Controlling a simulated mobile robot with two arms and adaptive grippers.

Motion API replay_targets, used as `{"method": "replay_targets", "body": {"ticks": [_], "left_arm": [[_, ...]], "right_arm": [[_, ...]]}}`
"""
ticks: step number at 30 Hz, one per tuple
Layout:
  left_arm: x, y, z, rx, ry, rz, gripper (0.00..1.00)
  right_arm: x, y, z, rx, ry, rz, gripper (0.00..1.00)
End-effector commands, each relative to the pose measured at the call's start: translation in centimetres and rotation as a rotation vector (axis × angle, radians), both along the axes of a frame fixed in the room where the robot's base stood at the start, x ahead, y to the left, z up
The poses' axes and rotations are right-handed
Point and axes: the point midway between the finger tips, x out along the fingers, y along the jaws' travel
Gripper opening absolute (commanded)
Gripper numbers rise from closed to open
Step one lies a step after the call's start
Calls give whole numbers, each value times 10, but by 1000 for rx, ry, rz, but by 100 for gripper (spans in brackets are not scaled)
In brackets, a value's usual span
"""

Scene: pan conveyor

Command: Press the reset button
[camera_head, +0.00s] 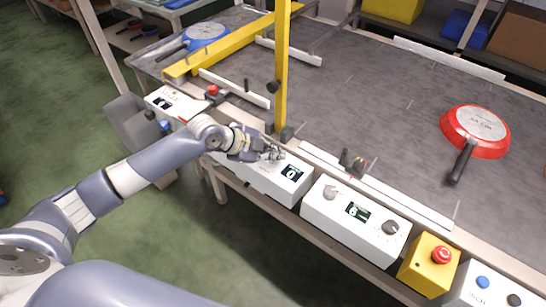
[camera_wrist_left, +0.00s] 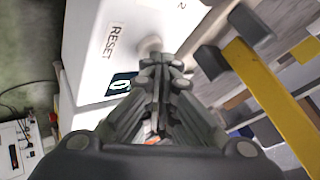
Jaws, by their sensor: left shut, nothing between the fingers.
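The white control box with the RESET label (camera_wrist_left: 114,42) and a small dark display shows large in the left wrist view. The reset button (camera_wrist_left: 150,46) is a pale grey round cap beside that label, partly hidden behind my fingertips. My left gripper (camera_wrist_left: 160,64) is shut and empty, its tips at the button; I cannot tell whether they touch it. In the head view the left gripper (camera_head: 274,153) is over the back left part of the same white box (camera_head: 275,185), next to its display, and the button is hidden there. My right gripper is not in view.
A yellow post (camera_head: 281,70) stands just behind the gripper. To the right are a white box with knobs (camera_head: 345,232) and a yellow box with a red stop button (camera_head: 441,255). A red pan (camera_head: 489,148) and a blue pan (camera_head: 206,32) rest on the grey conveyor (camera_head: 390,110).

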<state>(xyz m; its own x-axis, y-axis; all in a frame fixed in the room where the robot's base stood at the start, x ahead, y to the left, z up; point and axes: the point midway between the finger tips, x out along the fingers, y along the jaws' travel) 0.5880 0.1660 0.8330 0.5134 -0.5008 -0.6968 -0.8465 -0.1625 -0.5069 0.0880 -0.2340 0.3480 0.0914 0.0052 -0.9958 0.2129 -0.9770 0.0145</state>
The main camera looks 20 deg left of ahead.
Motion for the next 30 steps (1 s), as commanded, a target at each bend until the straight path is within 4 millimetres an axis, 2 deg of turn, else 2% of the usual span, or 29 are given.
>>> {"method": "replay_targets", "body": {"ticks": [6,19,30], "left_arm": [[0,0,15,1,1,0,0],[0,0,18,0,0,0,0],[0,0,53,1,-1,-1,0]], "right_arm": [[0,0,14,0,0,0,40],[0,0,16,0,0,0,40],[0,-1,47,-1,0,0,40]]}}
